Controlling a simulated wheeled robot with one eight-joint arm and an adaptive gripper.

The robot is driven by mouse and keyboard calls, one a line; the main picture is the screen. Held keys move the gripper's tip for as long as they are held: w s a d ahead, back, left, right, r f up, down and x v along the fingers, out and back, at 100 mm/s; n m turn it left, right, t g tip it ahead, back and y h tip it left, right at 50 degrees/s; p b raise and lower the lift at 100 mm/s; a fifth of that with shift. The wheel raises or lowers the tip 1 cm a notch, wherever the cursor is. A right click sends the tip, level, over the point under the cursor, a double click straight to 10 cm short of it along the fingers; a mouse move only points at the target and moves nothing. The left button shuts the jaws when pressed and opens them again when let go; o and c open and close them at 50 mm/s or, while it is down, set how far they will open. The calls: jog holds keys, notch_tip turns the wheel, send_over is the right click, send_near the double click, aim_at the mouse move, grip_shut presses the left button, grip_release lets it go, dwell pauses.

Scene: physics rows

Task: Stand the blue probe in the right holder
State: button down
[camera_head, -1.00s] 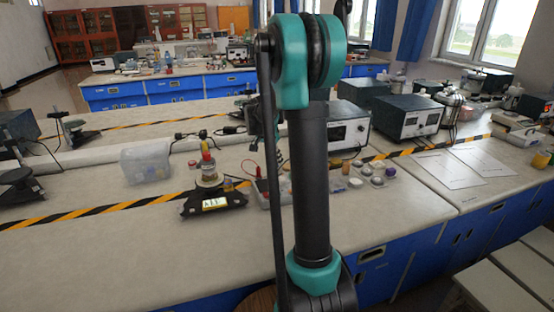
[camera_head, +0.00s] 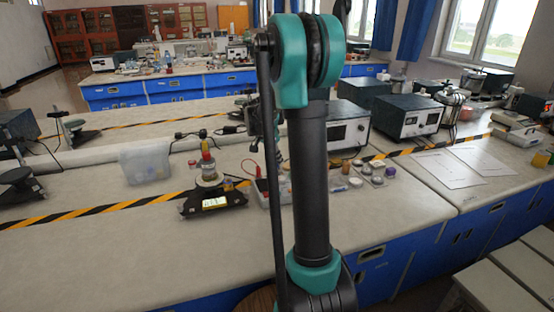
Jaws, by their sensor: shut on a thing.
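My gripper (camera_head: 268,140) is small and partly hidden behind my own arm. It hangs above the bench, over the area of a pale tray (camera_head: 264,202). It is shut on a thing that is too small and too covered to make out. I cannot pick out the blue probe for certain. The right holder is not clearly visible either; my arm covers part of the bench there.
A device with a lit display (camera_head: 214,202) sits left of the tray. A clear plastic bin (camera_head: 145,162) stands further left. Several small jars and lids (camera_head: 376,170) lie right of my arm, before grey instrument boxes (camera_head: 398,116). The front left bench is clear.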

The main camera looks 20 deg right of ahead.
jog(key=shift+f, duration=1.45)
dwell(1.6)
jog(key=c, duration=1.2)
grip_release()
jog(key=shift+r, duration=3.8)
